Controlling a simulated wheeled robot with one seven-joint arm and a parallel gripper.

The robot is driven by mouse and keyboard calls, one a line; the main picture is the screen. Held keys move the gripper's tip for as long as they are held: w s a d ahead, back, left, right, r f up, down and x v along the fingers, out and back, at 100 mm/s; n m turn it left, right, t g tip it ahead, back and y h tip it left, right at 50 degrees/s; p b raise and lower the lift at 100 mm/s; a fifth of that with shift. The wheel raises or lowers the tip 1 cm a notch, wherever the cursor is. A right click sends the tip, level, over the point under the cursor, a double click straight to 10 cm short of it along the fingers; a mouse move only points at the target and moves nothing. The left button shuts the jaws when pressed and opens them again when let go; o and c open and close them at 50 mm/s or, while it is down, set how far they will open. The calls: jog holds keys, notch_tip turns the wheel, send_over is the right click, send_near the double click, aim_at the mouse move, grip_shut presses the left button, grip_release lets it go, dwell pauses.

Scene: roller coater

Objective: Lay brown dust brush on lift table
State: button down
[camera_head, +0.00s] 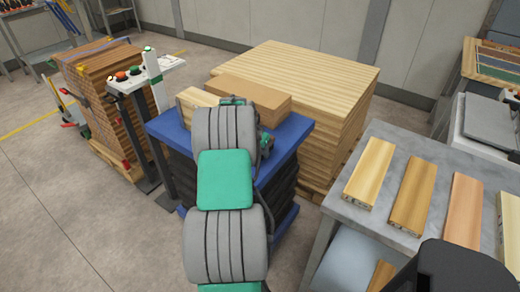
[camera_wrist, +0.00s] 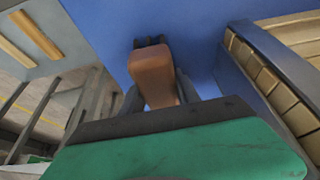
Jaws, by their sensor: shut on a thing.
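The brown dust brush (camera_wrist: 153,72) shows in the wrist view, with its brown body between my fingers and a dark part at its far end. My gripper (camera_wrist: 158,98) is shut on it. The blue top of the lift table (camera_wrist: 200,25) fills the background behind the brush. I cannot tell whether the brush touches it. In the head view the lift table (camera_head: 292,133) stands in the middle on a dark bellows. My arm reaches over it and hides the brush and the fingers there.
Pale boards (camera_head: 196,97) and a brown wooden block (camera_head: 250,97) lie on the lift table's far side. A large board stack (camera_head: 310,75) stands behind. A grey table (camera_head: 372,215) with several wood samples is at right. A control stand (camera_head: 145,75) is at left.

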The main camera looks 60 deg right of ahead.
jog(key=c, duration=0.9)
grip_release()
